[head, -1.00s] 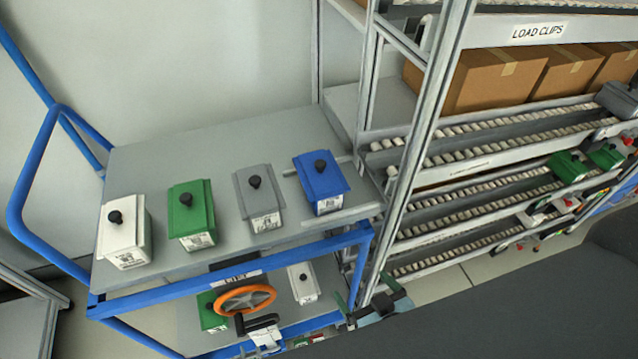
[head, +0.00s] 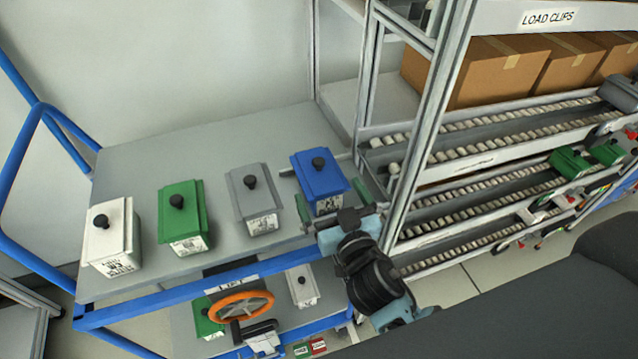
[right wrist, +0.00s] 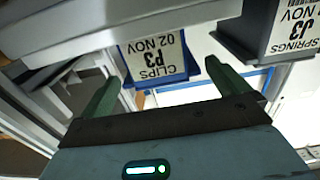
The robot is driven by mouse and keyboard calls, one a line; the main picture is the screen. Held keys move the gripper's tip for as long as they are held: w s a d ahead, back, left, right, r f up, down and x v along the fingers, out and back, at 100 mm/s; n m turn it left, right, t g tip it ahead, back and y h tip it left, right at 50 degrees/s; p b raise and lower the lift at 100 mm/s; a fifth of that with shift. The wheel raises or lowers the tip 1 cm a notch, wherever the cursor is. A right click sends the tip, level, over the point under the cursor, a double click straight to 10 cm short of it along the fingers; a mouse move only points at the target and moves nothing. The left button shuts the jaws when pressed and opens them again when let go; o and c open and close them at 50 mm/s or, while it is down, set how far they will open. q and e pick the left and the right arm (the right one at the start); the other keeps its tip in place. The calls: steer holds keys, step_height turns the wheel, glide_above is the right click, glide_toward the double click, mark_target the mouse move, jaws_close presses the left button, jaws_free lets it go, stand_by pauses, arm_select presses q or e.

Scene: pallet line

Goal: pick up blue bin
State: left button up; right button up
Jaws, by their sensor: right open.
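The blue bin (head: 318,180) stands on the cart's top shelf (head: 225,145), at the right end of a row of lidded bins, with a black knob on its lid. My right gripper (head: 332,200) is open at the bin's front, its green fingers near the left and right sides. In the right wrist view, the blue bin (right wrist: 128,72) with a white "CLIPS P3" label lies between and beyond the open fingers (right wrist: 165,85). I cannot tell whether they touch it. My left gripper is not in view.
A grey bin (head: 255,200) stands close to the left, then green (head: 182,215) and white (head: 112,235) bins. The roller rack's upright (head: 425,130) is close on the right. An orange handwheel (head: 240,305) and more bins are lower on the cart. The shelf behind the row is clear.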

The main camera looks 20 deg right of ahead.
mark_target(322, 176)
steer(key=shift+w, duration=0.25)
steer(key=w, duration=0.3)
steer(key=shift+w+a+f+p, duration=0.1)
steer(key=shift+w+f+p, duration=0.05)
steer(key=shift+w+p, duration=0.2)
steer(key=shift+w+f, duration=0.1)
steer(key=shift+w, duration=0.6)
